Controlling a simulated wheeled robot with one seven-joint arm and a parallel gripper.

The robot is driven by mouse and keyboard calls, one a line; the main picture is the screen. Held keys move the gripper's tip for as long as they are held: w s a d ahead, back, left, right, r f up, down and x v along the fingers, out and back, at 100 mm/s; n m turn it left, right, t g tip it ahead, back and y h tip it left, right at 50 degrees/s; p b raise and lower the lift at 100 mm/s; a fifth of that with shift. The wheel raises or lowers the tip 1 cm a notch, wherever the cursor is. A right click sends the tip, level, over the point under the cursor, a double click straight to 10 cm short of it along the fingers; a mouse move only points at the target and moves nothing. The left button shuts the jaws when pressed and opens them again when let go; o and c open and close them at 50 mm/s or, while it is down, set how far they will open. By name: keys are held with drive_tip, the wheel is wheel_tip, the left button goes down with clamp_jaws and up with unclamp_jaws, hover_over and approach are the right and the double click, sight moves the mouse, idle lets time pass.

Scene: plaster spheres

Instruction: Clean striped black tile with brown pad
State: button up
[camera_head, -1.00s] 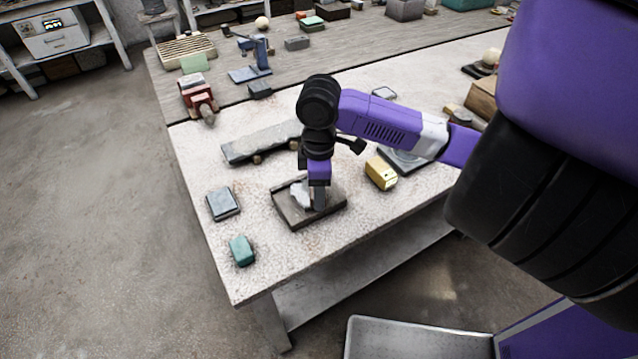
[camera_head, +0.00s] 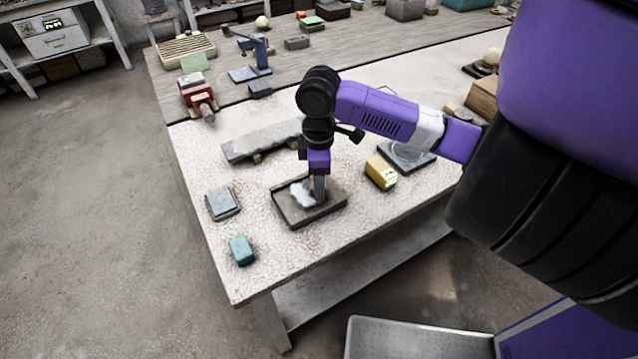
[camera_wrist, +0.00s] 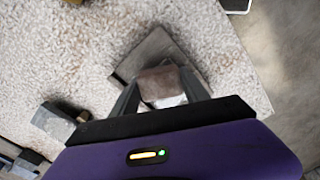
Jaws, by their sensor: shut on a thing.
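A dark square tile (camera_head: 330,209) with a raised-looking edge lies on the pale speckled bench top. It also shows in the wrist view (camera_wrist: 140,62). No stripes can be made out on it. A white patch (camera_head: 302,196) sits on its middle, beside my gripper (camera_head: 319,191). In the wrist view, my gripper (camera_wrist: 162,92) is shut on a brown pad (camera_wrist: 158,82), one finger on each side. The pad is over the tile, low down; I cannot tell whether they touch. In the head view my gripper mostly hides the pad.
A yellow block (camera_head: 380,172) and a dark plate with a round disc (camera_head: 407,156) lie right of the tile. A grey-blue slab (camera_head: 222,203) and a green block (camera_head: 241,250) lie left. A long grey slab (camera_head: 265,140) lies behind. The bench's front edge is near.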

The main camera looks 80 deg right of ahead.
drive_tip(key=shift+d, duration=0.3)
drive_tip(key=shift+s+a, duration=0.2)
drive_tip(key=shift+a, duration=0.7)
drive_tip(key=shift+s+a, duration=0.15)
drive_tip(key=shift+a, duration=0.75)
drive_tip(key=shift+r, duration=0.1)
drive_tip(key=shift+w+d+r+p, duration=0.2)
drive_tip(key=shift+d+r+p, duration=0.55)
drive_tip(key=shift+d, duration=0.2)
drive_tip(key=shift+w+a+f, duration=0.2)
drive_tip(key=shift+w+a, duration=0.9)
drive_tip(key=shift+w, duration=0.05)
